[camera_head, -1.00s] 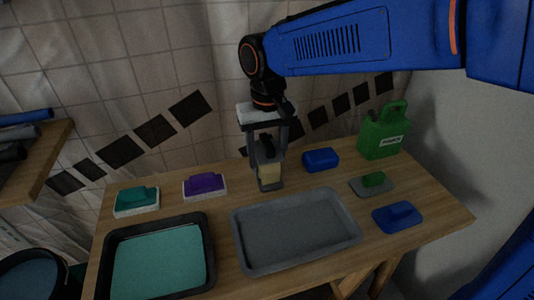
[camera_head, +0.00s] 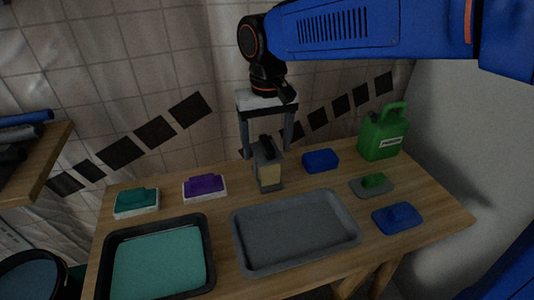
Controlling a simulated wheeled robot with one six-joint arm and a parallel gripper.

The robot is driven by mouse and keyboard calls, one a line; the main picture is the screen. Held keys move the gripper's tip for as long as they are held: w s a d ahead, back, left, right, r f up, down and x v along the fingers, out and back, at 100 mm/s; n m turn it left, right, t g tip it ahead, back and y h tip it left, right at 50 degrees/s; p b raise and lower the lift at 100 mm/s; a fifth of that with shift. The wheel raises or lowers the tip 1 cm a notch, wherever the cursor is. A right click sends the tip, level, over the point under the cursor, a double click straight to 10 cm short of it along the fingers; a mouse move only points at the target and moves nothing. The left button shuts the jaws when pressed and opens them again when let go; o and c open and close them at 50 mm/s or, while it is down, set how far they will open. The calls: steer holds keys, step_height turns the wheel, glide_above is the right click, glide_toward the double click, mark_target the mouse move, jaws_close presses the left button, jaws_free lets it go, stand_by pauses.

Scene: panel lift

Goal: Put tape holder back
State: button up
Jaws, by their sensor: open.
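The tape holder (camera_head: 267,167) is a grey upright holder with a pale yellowish roll or face on its front. It stands on the wooden table behind the grey tray. My gripper (camera_head: 267,148) points down above and around the upper part of the holder. Its two grey fingers are spread wide, one on each side of the holder's top, and they look apart from it. The exact gap at the right finger is hard to judge.
The table (camera_head: 425,190) also bears a grey tray (camera_head: 236,245), a black tray with teal contents (camera_head: 208,245), teal (camera_head: 137,200) and purple (camera_head: 204,186) sponge-like blocks, blue blocks (camera_head: 320,160) (camera_head: 398,218), a green-topped float (camera_head: 374,182) and a green jug (camera_head: 383,135). A tiled wall stands close behind.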

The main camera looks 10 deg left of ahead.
step_height(320, 180, up, 8)
steer(key=shift+r, duration=0.25)
stand_by(0.4)
